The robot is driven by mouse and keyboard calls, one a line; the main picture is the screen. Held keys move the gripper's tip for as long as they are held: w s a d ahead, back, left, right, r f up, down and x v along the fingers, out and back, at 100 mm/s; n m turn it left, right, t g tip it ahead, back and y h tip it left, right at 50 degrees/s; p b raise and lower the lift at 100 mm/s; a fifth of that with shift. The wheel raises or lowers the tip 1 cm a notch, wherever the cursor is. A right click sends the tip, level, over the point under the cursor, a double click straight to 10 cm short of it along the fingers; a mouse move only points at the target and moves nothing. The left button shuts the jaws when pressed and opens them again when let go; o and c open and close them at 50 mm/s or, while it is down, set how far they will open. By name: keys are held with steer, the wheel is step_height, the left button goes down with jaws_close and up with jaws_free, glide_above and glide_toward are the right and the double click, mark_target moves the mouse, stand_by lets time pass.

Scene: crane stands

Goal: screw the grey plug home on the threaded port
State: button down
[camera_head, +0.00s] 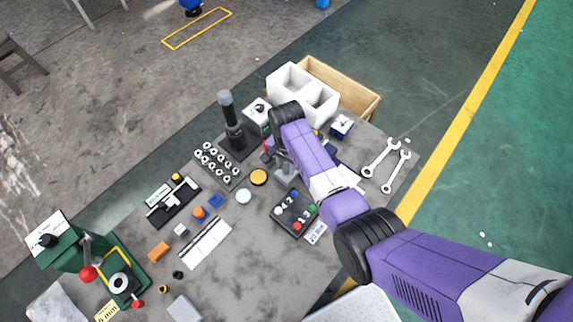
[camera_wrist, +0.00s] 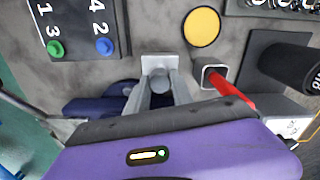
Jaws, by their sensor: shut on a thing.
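My gripper (camera_wrist: 160,98) reaches down in the middle of the wrist view, with its two fingers closed around a small round grey piece, which looks like the grey plug (camera_wrist: 159,79). A pale grey block (camera_wrist: 158,62) is right at the fingertips, just beyond the plug. It may carry the threaded port, but no thread shows, and I cannot tell whether the plug touches it. In the head view my gripper (camera_head: 284,162) is low over the table behind the button board, and my arm hides most of the plug and the port.
A red lever (camera_wrist: 232,92) stands close to the right of my fingers. The button board (camera_wrist: 78,28) and a yellow disc (camera_wrist: 201,27) lie nearby. A tall black post (camera_head: 230,122), white bins (camera_head: 290,78), a wooden crate (camera_head: 362,97) and wrenches (camera_head: 379,160) surround the arm.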

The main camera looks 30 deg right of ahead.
steer(key=m, duration=0.4)
steer(key=shift+m, duration=0.6)
steer(key=m, duration=0.3)
steer(key=shift+m, duration=1.1)
